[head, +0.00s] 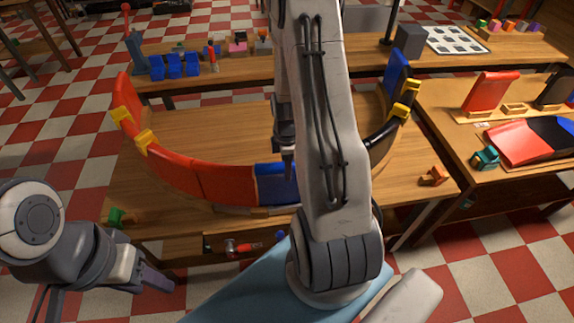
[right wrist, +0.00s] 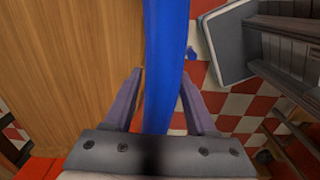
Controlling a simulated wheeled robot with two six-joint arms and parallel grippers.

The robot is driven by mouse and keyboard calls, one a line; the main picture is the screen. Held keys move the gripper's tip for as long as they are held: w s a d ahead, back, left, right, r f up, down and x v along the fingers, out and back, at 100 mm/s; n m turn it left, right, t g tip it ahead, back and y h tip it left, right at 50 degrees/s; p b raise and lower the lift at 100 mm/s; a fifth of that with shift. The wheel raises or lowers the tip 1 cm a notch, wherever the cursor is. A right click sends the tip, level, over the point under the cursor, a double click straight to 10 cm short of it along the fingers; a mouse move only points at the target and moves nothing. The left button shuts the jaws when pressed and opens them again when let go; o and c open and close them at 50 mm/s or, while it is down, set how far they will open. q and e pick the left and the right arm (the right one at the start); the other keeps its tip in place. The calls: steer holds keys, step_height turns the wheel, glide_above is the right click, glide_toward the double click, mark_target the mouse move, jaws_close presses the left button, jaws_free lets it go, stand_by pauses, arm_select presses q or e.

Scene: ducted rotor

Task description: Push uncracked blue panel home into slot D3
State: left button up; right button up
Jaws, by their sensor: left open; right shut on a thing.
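The blue panel (head: 273,184) sits at the front of the curved duct ring, at the right end of the red panels (head: 205,181). My right gripper (head: 287,165) comes down onto it from above. In the right wrist view the blue panel (right wrist: 166,60) runs between the two fingers of my right gripper (right wrist: 162,80), which is shut on it. My arm hides the ring just right of the panel. The slot and any crack cannot be made out. My left gripper (head: 160,281) is open and empty at the lower left, away from the ring.
Yellow clamps (head: 144,141) sit on the ring's left side, others (head: 403,108) on its right. A black panel (head: 383,142) and another blue panel (head: 396,73) stand at the right. The right table holds loose panels (head: 515,143). The wooden area inside the ring (head: 215,130) is clear.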

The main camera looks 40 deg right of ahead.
steer(key=shift+f+b, duration=0.4)
steer(key=shift+f, duration=0.2)
steer(key=o, duration=1.4)
steer(key=shift+o, duration=0.2)
step_height(320, 180, up, 10)
steer(key=shift+r+b, duration=0.25)
steer(key=shift+b, duration=0.35)
steer(key=shift+a, duration=0.15)
